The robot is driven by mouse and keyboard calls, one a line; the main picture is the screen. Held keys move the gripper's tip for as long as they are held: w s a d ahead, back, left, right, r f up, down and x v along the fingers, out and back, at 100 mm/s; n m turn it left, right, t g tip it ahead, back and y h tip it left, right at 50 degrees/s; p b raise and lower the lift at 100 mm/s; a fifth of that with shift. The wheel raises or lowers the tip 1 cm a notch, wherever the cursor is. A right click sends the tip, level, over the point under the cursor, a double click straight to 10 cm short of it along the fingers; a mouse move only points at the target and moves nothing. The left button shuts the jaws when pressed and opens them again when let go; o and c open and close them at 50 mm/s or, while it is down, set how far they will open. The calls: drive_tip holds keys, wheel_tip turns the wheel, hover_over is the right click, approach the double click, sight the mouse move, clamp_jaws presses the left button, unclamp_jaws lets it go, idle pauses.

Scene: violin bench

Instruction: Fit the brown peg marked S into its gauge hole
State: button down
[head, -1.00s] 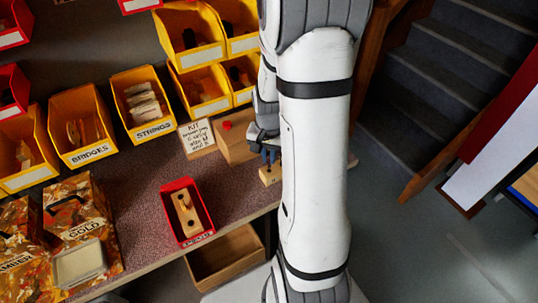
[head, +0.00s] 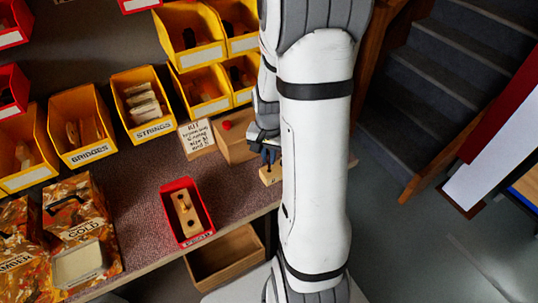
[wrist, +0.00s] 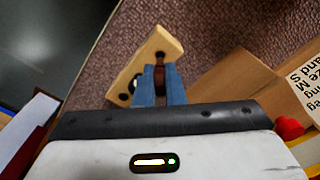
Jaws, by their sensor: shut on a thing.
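My gripper (wrist: 160,74) is shut on the brown peg (wrist: 159,80), which shows between its blue fingertips in the wrist view. Below it lies a pale wooden gauge block (wrist: 158,42) with dark holes. The peg is over the middle part of this block; its lower end is hidden, so I cannot tell whether it is inside a hole. No S mark is readable. In the head view my gripper (head: 268,156) is just above the block (head: 270,175), partly hidden by my arm.
A red bin (head: 172,190) holding another wooden piece with holes (head: 185,214) stands on the bench to the left. A wooden box (head: 236,147) with a red knob and a written card (head: 197,137) are close behind the gripper. Yellow bins (head: 140,101) line the back.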

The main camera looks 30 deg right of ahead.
drive_tip(key=shift+f+b, duration=1.8)
drive_tip(key=shift+f, duration=0.35)
drive_tip(key=c, duration=1.4)
unclamp_jaws()
drive_tip(key=shift+c, duration=0.2)
wheel_tip(320, 180, up, 8)
drive_tip(key=shift+f, duration=0.1)
drive_tip(key=s+a+r+n+t, duration=0.2)
drive_tip(key=s+a+r+n, duration=0.6)
drive_tip(key=s+a+r, duration=0.2)
drive_tip(key=shift+s+a+r+n+t, duration=0.3)
drive_tip(key=shift+s+a+r+n, duration=0.1)
drive_tip(key=shift+s+a, duration=0.55)
